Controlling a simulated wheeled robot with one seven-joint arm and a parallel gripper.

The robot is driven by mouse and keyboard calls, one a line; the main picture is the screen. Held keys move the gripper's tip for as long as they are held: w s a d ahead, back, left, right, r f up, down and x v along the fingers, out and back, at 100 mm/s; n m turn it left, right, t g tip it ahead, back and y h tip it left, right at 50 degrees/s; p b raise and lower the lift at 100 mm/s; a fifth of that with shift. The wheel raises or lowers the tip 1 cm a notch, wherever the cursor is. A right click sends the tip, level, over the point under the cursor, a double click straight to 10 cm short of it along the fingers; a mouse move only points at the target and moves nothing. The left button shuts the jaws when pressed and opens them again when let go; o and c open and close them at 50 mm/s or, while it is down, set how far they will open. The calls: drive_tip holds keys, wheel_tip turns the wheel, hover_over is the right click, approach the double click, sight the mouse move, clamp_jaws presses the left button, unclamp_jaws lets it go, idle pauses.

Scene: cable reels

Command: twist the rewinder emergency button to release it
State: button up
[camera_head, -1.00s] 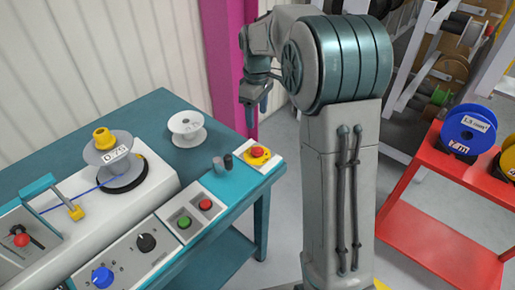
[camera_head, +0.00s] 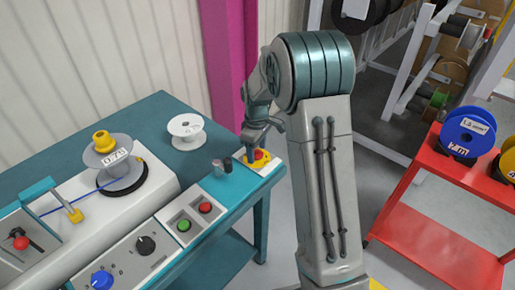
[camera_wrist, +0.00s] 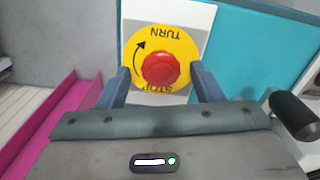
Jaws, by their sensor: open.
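The rewinder emergency button is a red knob (camera_wrist: 161,69) on a yellow disc (camera_wrist: 185,48) marked TURN and STOP with a curved arrow. In the head view the button (camera_head: 258,156) sits on a white plate at the right end of the teal bench, partly hidden by my gripper. My gripper (camera_head: 256,150) is above it, pointing down. In the wrist view my gripper (camera_wrist: 160,88) is open, with one dark finger on each side of the red knob. The fingers look apart from the knob, and nothing is held.
Green (camera_head: 184,225) and red (camera_head: 205,208) push buttons lie nearer on the panel. A white spool (camera_head: 186,131) stands behind. A magenta column (camera_head: 226,60) rises beyond the bench.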

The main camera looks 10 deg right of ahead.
drive_tip(key=shift+d, duration=0.1)
drive_tip(key=c, duration=1)
drive_tip(key=m, duration=0.4)
drive_tip(key=shift+m+b, duration=0.3)
drive_tip(key=shift+m, duration=1.6)
